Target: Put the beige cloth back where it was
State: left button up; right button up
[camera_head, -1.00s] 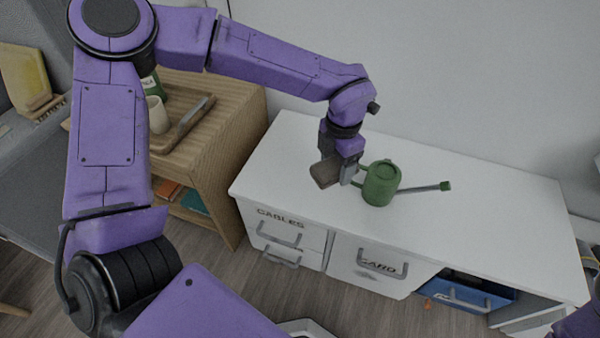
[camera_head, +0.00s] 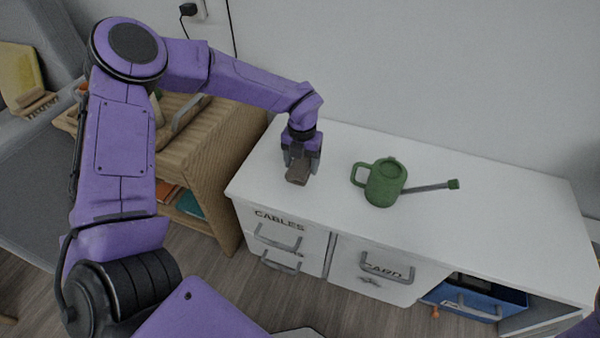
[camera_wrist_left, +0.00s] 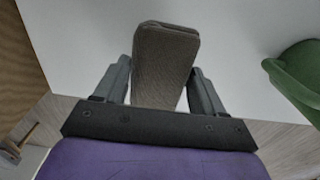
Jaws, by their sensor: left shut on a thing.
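The beige cloth (camera_head: 298,175) is a folded, brownish block. My left gripper (camera_head: 301,165) is shut on it, over the left part of the white desk top. In the left wrist view the cloth (camera_wrist_left: 165,65) sticks out between the two grey fingers of the left gripper (camera_wrist_left: 162,85). I cannot tell whether the cloth touches the desk top. My right gripper is not in view.
A green watering can (camera_head: 384,184) with a long spout stands on the white desk (camera_head: 480,205), right of the cloth. A wooden shelf unit (camera_head: 205,140) stands left of the desk. The desk top's right part is clear.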

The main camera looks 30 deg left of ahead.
aim_at(300, 170)
pick_arm(q)
jog(key=shift+w+a+f+b, duration=0.1)
jog(key=shift+a+f+b, duration=0.1)
jog(key=shift+f, duration=0.5)
jog(key=shift+a+f+b, duration=0.1)
jog(key=shift+f+b, duration=0.15)
jog(key=shift+f, duration=0.45)
jog(key=shift+w+a+f+b, duration=0.1)
jog(key=shift+f+b, duration=0.1)
jog(key=shift+f, duration=0.5)
jog(key=o, duration=0.9)
jog(key=shift+o, duration=0.2)
jog(key=shift+r, duration=0.1)
notch_tip(300, 170, up, 12)
jog(key=p, duration=0.3)
jog(key=shift+p, duration=0.35)
